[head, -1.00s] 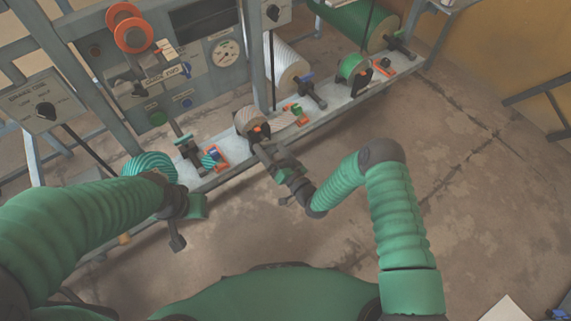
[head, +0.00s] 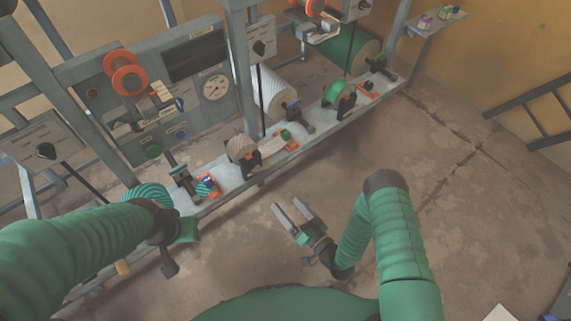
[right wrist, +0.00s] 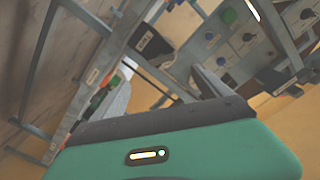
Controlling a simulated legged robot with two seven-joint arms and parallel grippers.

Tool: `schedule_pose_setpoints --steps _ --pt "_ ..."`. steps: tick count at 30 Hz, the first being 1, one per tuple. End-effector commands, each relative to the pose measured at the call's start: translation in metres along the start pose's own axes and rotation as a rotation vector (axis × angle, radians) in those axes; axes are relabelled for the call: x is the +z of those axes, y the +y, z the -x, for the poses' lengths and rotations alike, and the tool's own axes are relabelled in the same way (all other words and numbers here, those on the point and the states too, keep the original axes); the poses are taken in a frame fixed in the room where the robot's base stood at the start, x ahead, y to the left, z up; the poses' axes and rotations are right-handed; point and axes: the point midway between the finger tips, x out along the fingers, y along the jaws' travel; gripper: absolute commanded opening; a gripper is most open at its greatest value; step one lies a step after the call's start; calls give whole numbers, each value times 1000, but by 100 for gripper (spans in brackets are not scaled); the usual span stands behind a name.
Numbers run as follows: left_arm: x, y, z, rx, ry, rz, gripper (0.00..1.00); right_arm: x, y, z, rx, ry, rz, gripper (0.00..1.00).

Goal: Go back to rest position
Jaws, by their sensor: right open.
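My right gripper (head: 293,216) is open and empty in the head view. It hangs over the bare floor in front of the machine, apart from the shelf. My left arm comes in from the left and ends near the shelf's left part; its wrist (head: 170,225) shows, but its fingers cannot be made out. In the right wrist view, the green gripper housing (right wrist: 180,155) fills the bottom, with machine panels beyond it.
The machine's long shelf (head: 225,185) carries a tan spool (head: 241,148), a teal coil (head: 148,193), a green reel (head: 340,95) and small orange-based parts. A dark rack (head: 535,115) stands at the right wall.

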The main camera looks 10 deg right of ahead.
Motion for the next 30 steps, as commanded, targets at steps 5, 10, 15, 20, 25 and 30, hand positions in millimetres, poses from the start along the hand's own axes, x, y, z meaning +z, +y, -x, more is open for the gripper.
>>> schedule_pose_setpoints --steps 5,10,15,20,25,30 --pt "0 0 0 0 0 0 36 -4 2 -7 10 -33 29 87" --pt "0 0 0 0 0 0 36 -35 20 -36 124 -272 219 87" --pt "0 0 0 0 0 0 36 -93 36 -22 368 -567 390 87" --pt "0 0 0 0 0 0 36 -145 21 35 595 -780 407 87" --pt "0 0 0 0 0 0 36 -170 -15 98 738 -931 331 87" --pt "0 0 0 0 0 0 36 -176 -59 153 806 -1045 223 87"
